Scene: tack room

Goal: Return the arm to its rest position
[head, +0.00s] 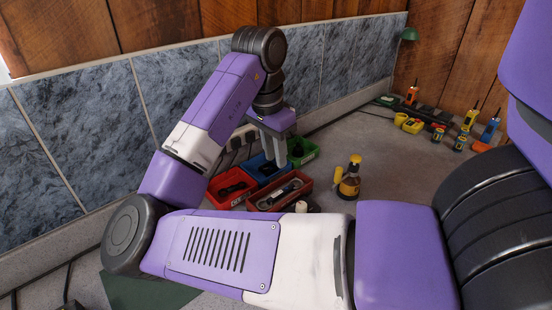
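My purple and white arm (230,245) stretches across the foreground, bends at the lower left and rises to a dark wrist at upper centre. My gripper (275,163) hangs from it, fingers pointing down in front of or over the small bins near the tiled wall. Its two grey fingers look close together, and I cannot tell whether a gap is between them. Nothing clearly shows in its grip. Behind and around the fingertips are a blue bin (254,166), a green bin (312,154) and two red bins (278,206), (216,200).
A dark green mat (150,294) lies lower left. The grey counter (375,150) is clear around the bottle.

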